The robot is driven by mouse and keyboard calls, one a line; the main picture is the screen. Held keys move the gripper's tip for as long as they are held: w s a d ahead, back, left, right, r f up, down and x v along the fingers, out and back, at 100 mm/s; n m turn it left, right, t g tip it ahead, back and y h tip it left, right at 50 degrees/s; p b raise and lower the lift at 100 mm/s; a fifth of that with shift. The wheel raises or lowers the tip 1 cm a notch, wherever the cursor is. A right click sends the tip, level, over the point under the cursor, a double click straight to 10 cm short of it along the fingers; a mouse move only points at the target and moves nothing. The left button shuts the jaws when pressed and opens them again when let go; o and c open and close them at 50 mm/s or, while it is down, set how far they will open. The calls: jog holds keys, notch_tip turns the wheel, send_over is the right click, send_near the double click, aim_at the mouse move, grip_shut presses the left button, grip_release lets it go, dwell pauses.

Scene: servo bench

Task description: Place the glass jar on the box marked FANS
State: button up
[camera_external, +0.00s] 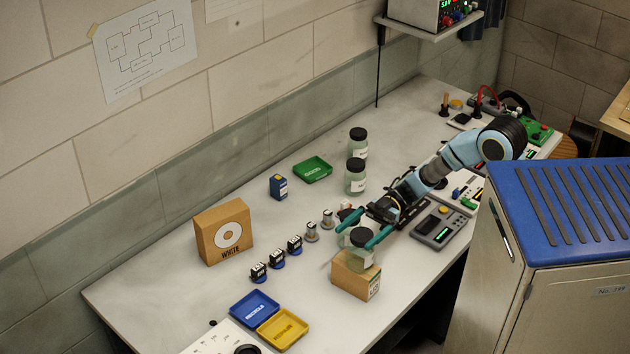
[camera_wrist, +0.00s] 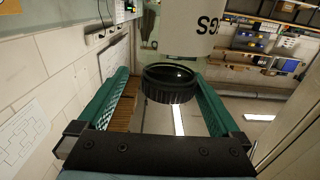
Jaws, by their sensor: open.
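A glass jar with a black lid (camera_external: 361,238) stands upright on a small cardboard box (camera_external: 350,277) near the front edge of the bench. The box's end label is too small to read. My gripper (camera_external: 357,236) is open, with its teal fingers on either side of the jar near the lid. In the wrist view the lid (camera_wrist: 170,82) lies between the spread fingers, and a gap shows beside it. The pale jar body (camera_wrist: 190,30) carries partly cut-off dark lettering. The jar's underside and its contact with the box are hard to see.
Two more black-lidded jars (camera_external: 355,180) (camera_external: 357,143) stand behind. A cardboard box marked WHITE (camera_external: 224,232), several small servos (camera_external: 277,257), a green tray (camera_external: 312,169), and blue (camera_external: 254,307) and yellow (camera_external: 282,329) trays lie to the left. A grey meter (camera_external: 440,227) is at right.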

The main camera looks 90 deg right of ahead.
jog(key=b+v, duration=0.1)
jog(key=v, duration=1.1)
jog(key=shift+r+b, duration=0.15)
jog(key=shift+b, duration=0.15)
jog(key=shift+w+r, duration=0.1)
